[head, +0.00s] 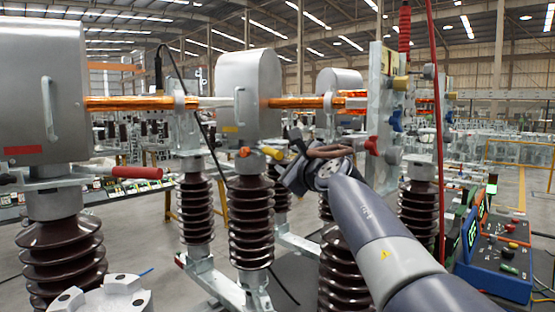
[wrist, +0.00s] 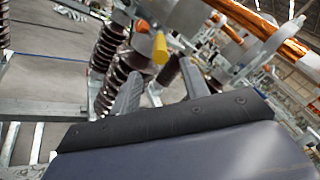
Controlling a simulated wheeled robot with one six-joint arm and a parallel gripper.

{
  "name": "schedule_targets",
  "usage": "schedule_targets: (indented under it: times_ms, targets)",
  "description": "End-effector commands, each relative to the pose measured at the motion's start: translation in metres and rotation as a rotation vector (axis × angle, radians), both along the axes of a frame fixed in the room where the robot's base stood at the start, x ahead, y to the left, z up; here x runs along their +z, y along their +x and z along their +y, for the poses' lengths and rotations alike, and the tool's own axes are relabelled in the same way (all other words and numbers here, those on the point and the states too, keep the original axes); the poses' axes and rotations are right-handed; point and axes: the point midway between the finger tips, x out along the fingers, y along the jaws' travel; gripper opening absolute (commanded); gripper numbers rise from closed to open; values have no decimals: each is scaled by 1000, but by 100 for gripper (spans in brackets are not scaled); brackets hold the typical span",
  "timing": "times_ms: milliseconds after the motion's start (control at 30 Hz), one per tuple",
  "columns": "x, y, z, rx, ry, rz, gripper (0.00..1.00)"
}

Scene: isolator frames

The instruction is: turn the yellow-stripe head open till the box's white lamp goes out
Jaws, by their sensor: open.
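The yellow-stripe head (head: 248,90) is a grey metal housing with a small yellow stripe, on a brown ribbed insulator in the middle of the head view. Its yellow handle (head: 271,153) sticks out below the housing, and it also shows in the wrist view (wrist: 160,48). My gripper (wrist: 160,70) is open and empty, its two fingers apart with the handle's end just beyond and between their tips. In the head view my gripper is just right of the handle. The blue control box (head: 497,262) is at the right; I cannot make out a white lamp on it.
The red-stripe head (head: 42,85) with its red handle (head: 138,172) stands at the left. Copper bars (head: 128,103) run between the heads. A black cable (head: 205,130) hangs left of the middle head. A red pole (head: 438,150) stands right of my arm.

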Motion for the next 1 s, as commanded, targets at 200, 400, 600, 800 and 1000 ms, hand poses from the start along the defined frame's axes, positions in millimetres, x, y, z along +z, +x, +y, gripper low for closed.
schedule_targets:
  times_ms: [200, 400, 600, 800, 1000]
  targets:
    - [-2, 9, 0, 1, -42, 4, 43]
    - [0, 37, 10, 1, -40, 3, 43]
    - [0, 67, 22, 0, -39, 3, 43]
    - [0, 89, 30, 0, -37, 1, 43]
    - [-2, 99, 34, 0, -37, 1, 43]
